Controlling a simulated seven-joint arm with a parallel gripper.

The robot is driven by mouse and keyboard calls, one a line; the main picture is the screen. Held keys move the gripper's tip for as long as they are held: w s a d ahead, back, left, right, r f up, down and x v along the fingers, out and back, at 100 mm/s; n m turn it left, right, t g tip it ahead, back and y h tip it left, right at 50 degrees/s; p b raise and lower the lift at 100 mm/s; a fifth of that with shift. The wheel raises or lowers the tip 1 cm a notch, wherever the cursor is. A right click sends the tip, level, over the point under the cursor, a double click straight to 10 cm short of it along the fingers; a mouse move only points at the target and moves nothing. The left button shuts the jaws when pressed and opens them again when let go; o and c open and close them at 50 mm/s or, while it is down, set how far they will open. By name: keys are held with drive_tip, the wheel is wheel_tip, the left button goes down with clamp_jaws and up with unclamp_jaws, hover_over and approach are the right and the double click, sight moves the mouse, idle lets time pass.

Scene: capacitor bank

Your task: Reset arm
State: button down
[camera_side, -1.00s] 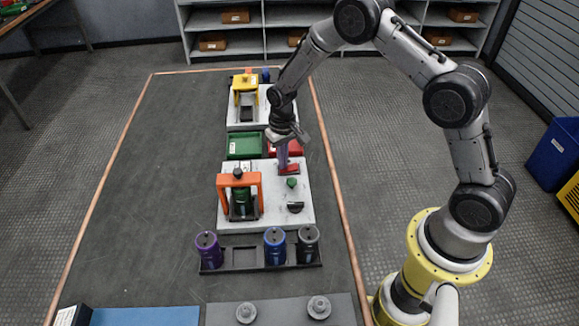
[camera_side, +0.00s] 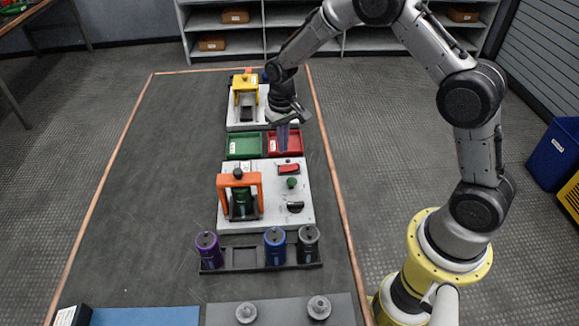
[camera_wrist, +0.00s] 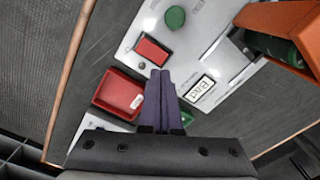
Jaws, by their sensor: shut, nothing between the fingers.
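My gripper (camera_side: 283,136) hangs over the red tray (camera_side: 285,150) in the side view, its fingers shut and empty. In the wrist view the purple-grey fingers (camera_wrist: 160,78) are pressed together, above the white panel's edge. The panel (camera_side: 262,205) carries a red rocker switch (camera_side: 289,169), a green button (camera_side: 291,183) and a black knob (camera_side: 295,207). The red switch also shows in the wrist view (camera_wrist: 152,50), just ahead of the fingertips. An orange clamp frame (camera_side: 240,180) stands on the panel around a green capacitor (camera_side: 241,203).
A green tray (camera_side: 244,151) sits beside the red one. Behind stands a second panel with a yellow frame (camera_side: 245,84). In front, a dark rack (camera_side: 243,258) holds purple (camera_side: 208,250), blue (camera_side: 275,247) and black (camera_side: 308,245) capacitors. The mat's left side is clear.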

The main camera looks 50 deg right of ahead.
drive_tip(key=shift+r, duration=0.15)
drive_tip(key=s+a+r+t, duration=0.1)
drive_tip(key=s+r+t, duration=0.3)
drive_tip(key=r, duration=0.9)
drive_tip(key=s+r+t, duration=0.1)
drive_tip(key=s+r, duration=0.5)
drive_tip(key=r, duration=0.6)
drive_tip(key=s+r+n+t, duration=0.15)
drive_tip(key=s+r, duration=0.25)
drive_tip(key=s, duration=0.6)
drive_tip(key=s+a+f+n, duration=0.1)
drive_tip(key=s+f, duration=0.5)
drive_tip(key=s, duration=0.4)
drive_tip(key=shift+g, duration=0.45)
